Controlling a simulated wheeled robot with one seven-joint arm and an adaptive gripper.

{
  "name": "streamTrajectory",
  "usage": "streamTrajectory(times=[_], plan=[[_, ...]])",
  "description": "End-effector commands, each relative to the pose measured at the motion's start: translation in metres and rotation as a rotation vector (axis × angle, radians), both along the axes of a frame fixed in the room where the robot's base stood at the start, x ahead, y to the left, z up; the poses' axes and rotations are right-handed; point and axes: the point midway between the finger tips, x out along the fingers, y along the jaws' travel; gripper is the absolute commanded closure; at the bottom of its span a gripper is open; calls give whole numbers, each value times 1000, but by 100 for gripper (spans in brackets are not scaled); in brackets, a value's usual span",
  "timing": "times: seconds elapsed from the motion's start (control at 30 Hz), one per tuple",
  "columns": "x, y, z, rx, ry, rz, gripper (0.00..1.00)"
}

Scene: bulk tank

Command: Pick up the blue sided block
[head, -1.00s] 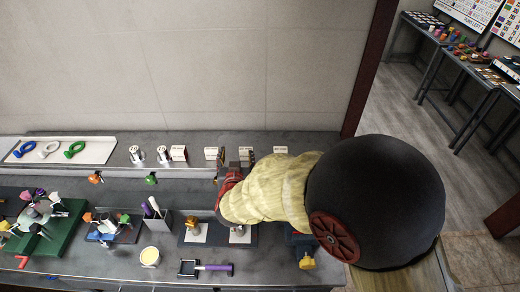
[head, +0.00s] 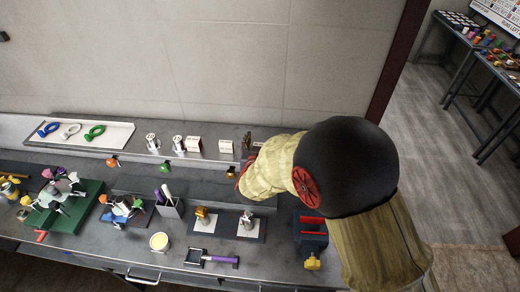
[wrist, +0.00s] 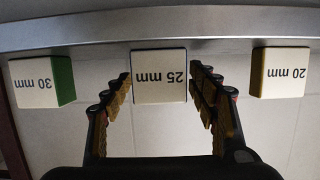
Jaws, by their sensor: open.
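In the wrist view the blue sided block (wrist: 160,84) has a pale face marked "25 mm", upside down, with thin blue edges at its top and side. My gripper (wrist: 160,96) is open, one finger at each side of this block, with narrow gaps in the picture. Whether the fingertips reach past its face I cannot tell. In the head view my gripper (head: 247,143) is at the back shelf, partly hidden by my arm, which covers part of the block row.
In the wrist view a green sided "30 mm" block (wrist: 42,82) is at left and a yellow sided "20 mm" block (wrist: 280,72) at right, both apart from my fingers. The shelf edge (wrist: 220,25) runs above them. A white tray with rings (head: 100,146) lies on the shelf's left.

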Motion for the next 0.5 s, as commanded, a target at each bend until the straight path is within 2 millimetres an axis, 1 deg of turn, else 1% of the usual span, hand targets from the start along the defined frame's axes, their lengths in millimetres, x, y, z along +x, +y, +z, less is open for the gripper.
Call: streamTrajectory(times=[0.03, 0.13, 0.37, 0.5], plan=[[6, -1, -2, 0, 0, -1, 41], [13, -2, -4, -1, -1, 1, 41], [14, -2, -4, 0, -1, 1, 41], [14, -2, -4, 0, -1, 1, 48]])
